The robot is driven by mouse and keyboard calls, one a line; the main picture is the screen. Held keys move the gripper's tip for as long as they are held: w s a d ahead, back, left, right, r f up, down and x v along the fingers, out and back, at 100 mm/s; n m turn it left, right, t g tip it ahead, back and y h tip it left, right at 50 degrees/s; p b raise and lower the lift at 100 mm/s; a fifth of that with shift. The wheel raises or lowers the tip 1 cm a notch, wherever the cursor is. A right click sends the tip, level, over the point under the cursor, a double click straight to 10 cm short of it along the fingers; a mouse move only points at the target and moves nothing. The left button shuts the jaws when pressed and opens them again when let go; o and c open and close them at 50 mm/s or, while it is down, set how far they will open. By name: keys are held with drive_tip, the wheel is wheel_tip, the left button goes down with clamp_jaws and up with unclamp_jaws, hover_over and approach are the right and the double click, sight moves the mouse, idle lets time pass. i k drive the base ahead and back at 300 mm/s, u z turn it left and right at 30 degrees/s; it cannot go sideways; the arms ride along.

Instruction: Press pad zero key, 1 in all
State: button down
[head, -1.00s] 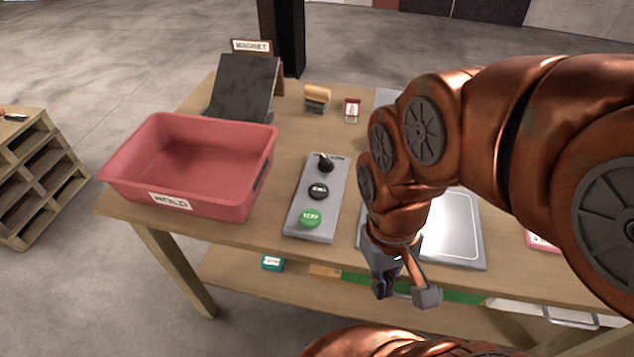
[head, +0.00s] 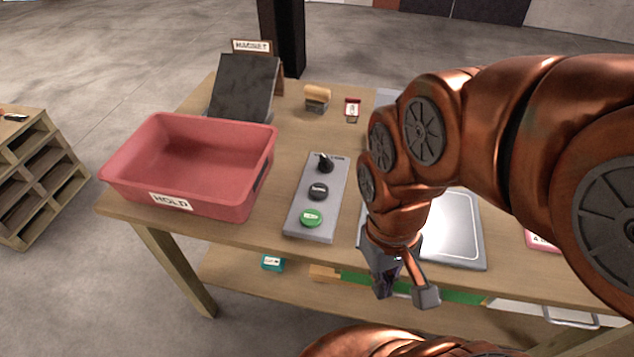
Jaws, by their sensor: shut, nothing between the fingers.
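A grey control panel (head: 296,222) lies on the table. It carries a green button (head: 311,218), a dark button (head: 318,191) and a black knob (head: 325,163). Their labels are too small to read, so I cannot tell which key is pad zero. My gripper (head: 408,297) hangs at the table's front edge, to the right of the panel and lower in the picture, touching none of these controls. It is shut and empty. My arm hides part of the table behind it, including the left part of a plate with a pale, shiny surface (head: 462,225).
A red bin (head: 190,206) labelled HOLD stands left of the panel. Behind it is a dark sloped chute (head: 243,88) by a MAGNET sign (head: 252,46). A stamp-like block (head: 317,97) and a red tag (head: 352,108) sit at the back. A lower shelf (head: 235,268) runs beneath.

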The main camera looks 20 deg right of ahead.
sight(318, 192)
drive_tip(key=u, duration=1.95)
drive_tip(key=i, duration=2.2)
drive_tip(key=z, duration=3.6)
